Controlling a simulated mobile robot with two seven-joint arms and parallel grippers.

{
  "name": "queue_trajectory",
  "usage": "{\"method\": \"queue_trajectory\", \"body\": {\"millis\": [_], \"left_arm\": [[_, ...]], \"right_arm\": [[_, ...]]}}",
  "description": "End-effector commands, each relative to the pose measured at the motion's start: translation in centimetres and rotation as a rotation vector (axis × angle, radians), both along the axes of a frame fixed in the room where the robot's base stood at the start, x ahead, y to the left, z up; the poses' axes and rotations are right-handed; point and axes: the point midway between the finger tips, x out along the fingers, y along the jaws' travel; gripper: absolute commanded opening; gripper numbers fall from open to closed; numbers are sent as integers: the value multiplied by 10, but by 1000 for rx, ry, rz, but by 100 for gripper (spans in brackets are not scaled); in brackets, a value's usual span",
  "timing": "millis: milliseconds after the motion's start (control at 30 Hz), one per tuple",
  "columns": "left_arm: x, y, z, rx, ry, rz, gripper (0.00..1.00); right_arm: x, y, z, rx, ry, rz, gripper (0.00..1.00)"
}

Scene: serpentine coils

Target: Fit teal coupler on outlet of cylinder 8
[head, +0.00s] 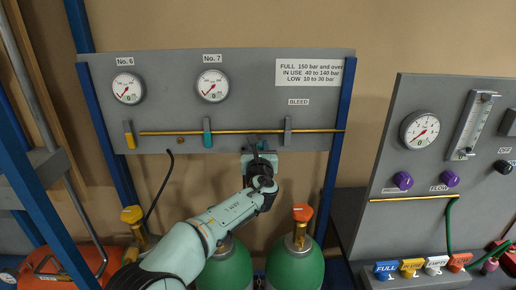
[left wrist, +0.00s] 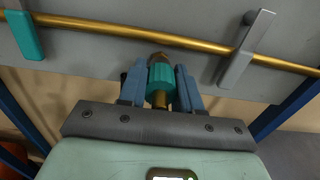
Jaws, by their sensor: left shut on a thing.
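My left gripper (head: 258,146) is raised in front of the grey gauge panel, just below the brass pipe. In the left wrist view its fingers (left wrist: 160,88) are shut on a ribbed teal coupler (left wrist: 161,74). A brass end shows above the coupler close to the brass pipe, and a brass stem shows below it; I cannot tell whether it touches the pipe. In the head view the coupler is not clear. A green cylinder (head: 295,267) with an orange-topped brass valve (head: 300,234) stands at lower right of the gripper. No number 8 is readable. My right gripper is not in view.
The grey panel (head: 240,100) carries gauges No. 6 (head: 127,88) and No. 7 (head: 212,85). Levers stand along the brass pipe (head: 240,132): yellow (head: 129,135), teal (head: 207,133) and grey (head: 287,131). Another green cylinder (head: 228,267) is partly behind my arm. A second panel (head: 400,235) stands at right.

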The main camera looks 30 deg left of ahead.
Motion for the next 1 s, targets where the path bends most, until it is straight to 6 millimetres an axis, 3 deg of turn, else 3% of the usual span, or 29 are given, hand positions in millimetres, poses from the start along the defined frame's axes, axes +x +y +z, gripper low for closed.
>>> {"method": "queue_trajectory", "body": {"millis": [700,1000], "left_arm": [[-31,-18,1,-1,-3,0,0],[-33,-20,1,0,-2,0,0]], "right_arm": [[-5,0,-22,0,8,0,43],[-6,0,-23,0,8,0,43]]}}
